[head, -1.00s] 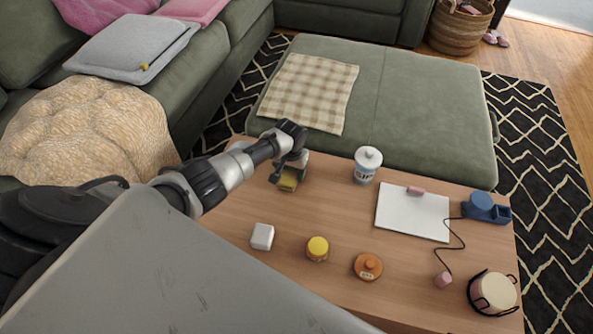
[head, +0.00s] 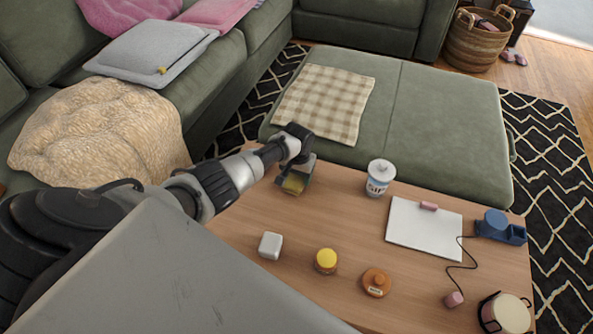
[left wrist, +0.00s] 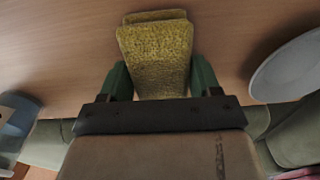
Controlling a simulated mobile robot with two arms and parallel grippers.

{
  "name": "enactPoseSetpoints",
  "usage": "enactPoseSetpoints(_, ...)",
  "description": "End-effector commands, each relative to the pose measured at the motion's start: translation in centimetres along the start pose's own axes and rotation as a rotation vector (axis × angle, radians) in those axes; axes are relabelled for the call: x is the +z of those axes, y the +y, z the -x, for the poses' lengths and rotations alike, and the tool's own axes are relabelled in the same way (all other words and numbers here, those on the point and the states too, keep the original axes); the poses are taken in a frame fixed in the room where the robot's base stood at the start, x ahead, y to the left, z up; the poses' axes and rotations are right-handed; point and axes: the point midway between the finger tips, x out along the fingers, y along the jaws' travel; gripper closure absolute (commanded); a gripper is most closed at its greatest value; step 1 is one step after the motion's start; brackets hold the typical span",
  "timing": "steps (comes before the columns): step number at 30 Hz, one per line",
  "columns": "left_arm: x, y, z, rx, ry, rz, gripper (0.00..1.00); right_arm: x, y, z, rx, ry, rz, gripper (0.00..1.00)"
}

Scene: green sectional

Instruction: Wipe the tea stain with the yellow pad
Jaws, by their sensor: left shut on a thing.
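My left gripper (head: 296,180) is shut on the yellow pad (head: 292,187) at the far left part of the wooden coffee table (head: 330,215). In the left wrist view the pad (left wrist: 157,55) sits between the two green fingers and sticks out past them, with bare wood around it. I cannot tell whether the pad touches the wood. No tea stain shows on the visible wood; the pad, gripper and arm hide part of the table. My right gripper is not in view.
A white block (head: 270,245), yellow-lidded jar (head: 326,261), orange pot (head: 376,282), white board (head: 424,228) and blue holder (head: 500,227) also stand there. The left wrist view shows a pale round thing (left wrist: 292,70).

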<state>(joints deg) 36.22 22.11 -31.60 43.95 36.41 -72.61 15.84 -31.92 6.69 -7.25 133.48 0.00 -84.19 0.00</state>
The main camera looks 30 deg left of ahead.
Motion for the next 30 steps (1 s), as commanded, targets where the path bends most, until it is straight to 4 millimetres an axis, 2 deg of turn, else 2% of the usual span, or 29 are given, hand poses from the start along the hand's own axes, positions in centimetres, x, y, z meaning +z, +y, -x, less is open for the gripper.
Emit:
enactPoseSetpoints(9,-0.3,0.1,-0.1,0.001,0.0,0.0,0.56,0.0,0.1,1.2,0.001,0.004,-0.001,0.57)
enactPoseSetpoints(21,-0.3,3.2,0.1,0.003,-0.001,0.0,0.56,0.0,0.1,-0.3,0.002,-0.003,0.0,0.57)
enactPoseSetpoints(30,-0.4,4.4,0.1,0.002,0.0,0.0,0.56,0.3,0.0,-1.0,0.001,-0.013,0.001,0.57)
